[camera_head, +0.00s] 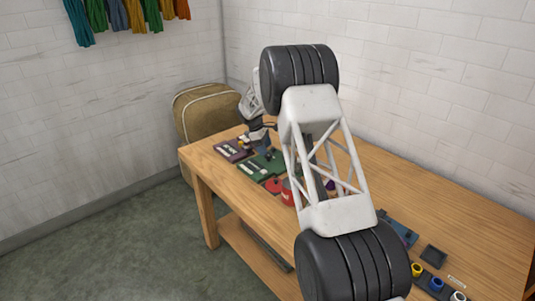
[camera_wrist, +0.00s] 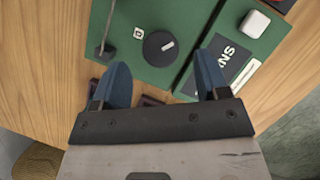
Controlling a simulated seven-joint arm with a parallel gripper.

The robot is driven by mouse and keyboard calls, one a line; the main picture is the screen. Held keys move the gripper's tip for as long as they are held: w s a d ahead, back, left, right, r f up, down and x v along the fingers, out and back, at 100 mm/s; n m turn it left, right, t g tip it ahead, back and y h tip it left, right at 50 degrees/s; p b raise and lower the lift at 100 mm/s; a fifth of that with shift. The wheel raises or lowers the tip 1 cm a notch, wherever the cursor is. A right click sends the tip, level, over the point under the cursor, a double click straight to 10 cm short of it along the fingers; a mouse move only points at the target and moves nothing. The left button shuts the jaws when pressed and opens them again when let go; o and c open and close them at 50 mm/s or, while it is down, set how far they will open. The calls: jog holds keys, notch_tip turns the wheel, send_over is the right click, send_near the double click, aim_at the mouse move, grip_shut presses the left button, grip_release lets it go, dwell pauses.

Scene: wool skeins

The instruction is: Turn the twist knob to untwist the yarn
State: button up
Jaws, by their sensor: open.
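A black round knob (camera_wrist: 158,50) with a short white mark lies on a green board (camera_wrist: 185,22) in the wrist view. My gripper (camera_wrist: 162,68) is open, with its two blue fingers apart. In that view the knob shows between and just beyond the fingertips, and nothing is between the fingers. I cannot tell how high they are above the board. In the head view my gripper (camera_head: 262,132) is small at the table's far end, partly hidden by my arm, near the green board (camera_head: 252,167). I see no yarn clearly on this board.
A thin upright rod (camera_wrist: 106,32) stands left of the knob. A white block (camera_wrist: 254,24) sits on a second green board at the right. Colourful skeins (camera_head: 118,15) hang on the wall.

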aim_at(268, 157)
jog(key=shift+x, duration=1.75)
jog(key=c, duration=0.9)
